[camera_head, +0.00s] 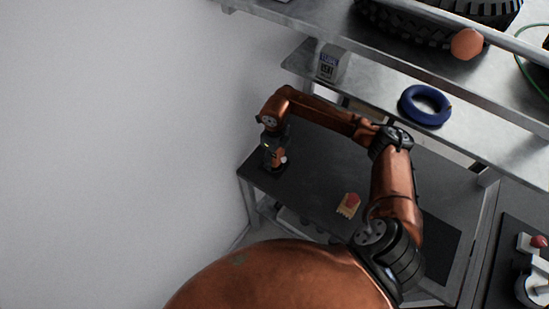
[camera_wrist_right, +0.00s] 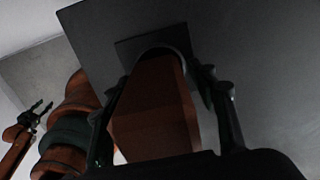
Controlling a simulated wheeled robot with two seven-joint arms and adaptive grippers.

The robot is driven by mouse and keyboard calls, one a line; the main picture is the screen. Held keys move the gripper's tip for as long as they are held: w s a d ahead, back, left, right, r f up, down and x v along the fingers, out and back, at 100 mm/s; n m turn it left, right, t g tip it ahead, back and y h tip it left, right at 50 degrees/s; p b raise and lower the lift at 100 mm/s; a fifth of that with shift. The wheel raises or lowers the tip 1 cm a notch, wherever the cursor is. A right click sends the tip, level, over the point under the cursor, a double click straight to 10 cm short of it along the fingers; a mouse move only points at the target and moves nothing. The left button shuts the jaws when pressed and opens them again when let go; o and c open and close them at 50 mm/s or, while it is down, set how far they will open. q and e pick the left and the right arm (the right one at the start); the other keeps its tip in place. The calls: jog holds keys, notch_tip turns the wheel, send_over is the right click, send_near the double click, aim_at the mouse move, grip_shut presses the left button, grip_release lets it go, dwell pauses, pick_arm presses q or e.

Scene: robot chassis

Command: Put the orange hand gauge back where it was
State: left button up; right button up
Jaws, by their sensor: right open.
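The orange hand gauge (camera_head: 279,156) is upright near the far left corner of the dark low table (camera_head: 310,185). My right gripper (camera_head: 272,151) is at it, reached over from the right. In the right wrist view the gauge's orange body (camera_wrist_right: 155,110) fills the space between the two dark fingers (camera_wrist_right: 165,100). The fingers are open, one on each side of it; contact cannot be told. A dark square (camera_wrist_right: 130,48) shows just beyond it. My left gripper (camera_wrist_right: 41,110) shows small at the left of the wrist view, fingers apart and empty.
A yellow and red object (camera_head: 348,206) lies on the low table. The shelf above holds a blue ring (camera_head: 425,105) and a grey labelled box (camera_head: 332,64). Black tyres and an orange ball (camera_head: 467,44) are on the upper shelf. A white wall (camera_head: 110,130) is at left.

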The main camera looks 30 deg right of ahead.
notch_tip(320, 180, up, 12)
jog(key=shift+r+p, duration=0.2)
jog(key=shift+p, duration=0.35)
